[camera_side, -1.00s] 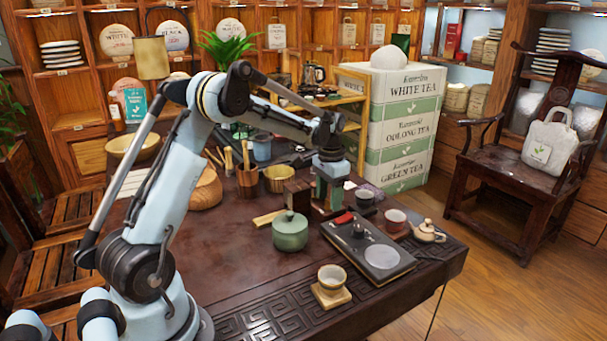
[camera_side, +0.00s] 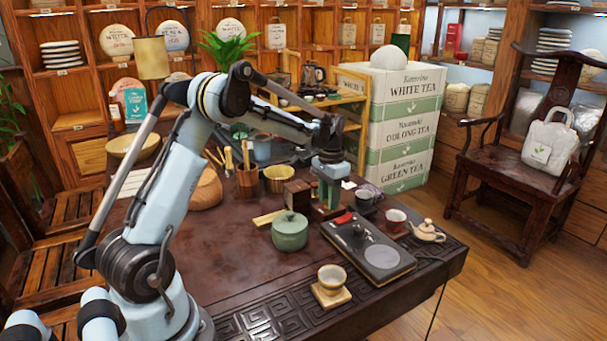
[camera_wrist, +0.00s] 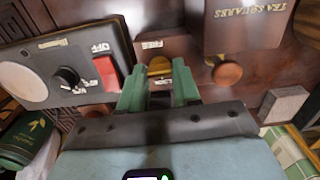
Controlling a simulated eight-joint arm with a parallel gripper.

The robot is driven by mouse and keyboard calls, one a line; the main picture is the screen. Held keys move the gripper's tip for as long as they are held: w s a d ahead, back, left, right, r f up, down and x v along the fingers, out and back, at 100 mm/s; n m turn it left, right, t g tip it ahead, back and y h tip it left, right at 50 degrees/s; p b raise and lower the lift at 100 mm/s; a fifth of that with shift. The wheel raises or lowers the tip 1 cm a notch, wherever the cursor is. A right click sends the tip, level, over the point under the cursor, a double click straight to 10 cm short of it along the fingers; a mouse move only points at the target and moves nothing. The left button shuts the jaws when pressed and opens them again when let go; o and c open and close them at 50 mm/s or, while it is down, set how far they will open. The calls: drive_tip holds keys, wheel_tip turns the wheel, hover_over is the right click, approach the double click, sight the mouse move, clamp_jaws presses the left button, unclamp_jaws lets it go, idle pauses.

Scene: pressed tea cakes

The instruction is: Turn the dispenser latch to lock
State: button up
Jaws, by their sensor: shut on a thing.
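The latch is a small yellow-brass piece (camera_wrist: 160,67) on a dark brown plate in the wrist view, between labels that read FREE and, less clearly, what looks like LOCK. My gripper (camera_wrist: 160,82) has its two green fingers on either side of the latch, shut on it; the contact faces are partly hidden. The dispenser, a brown box lettered TEA SQUARES (camera_wrist: 248,28), stands to the right of the latch, with a round copper-brown knob (camera_wrist: 227,73) below it. In the side view, my gripper (camera_side: 328,194) points down beside the dispenser (camera_side: 296,193), and its fingers hide the latch.
A dark slab (camera_side: 365,270) with a grey disc, black knob and red switch (camera_wrist: 106,73) lies close to my gripper. A lidded green pot (camera_side: 289,232), a dark cup (camera_side: 364,199) and a red cup (camera_side: 395,219) stand nearby. The table's front left is clear.

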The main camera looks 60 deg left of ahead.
drive_tip(key=n, duration=0.8)
drive_tip(key=shift+n, duration=0.4)
drive_tip(key=n, duration=0.4)
drive_tip(key=shift+n, duration=2.3)
drive_tip(key=o, duration=1.1)
drive_tip(key=shift+c, duration=0.2)
drive_tip(key=shift+r, duration=0.1)
wheel_tip(320, 180, up, 12)
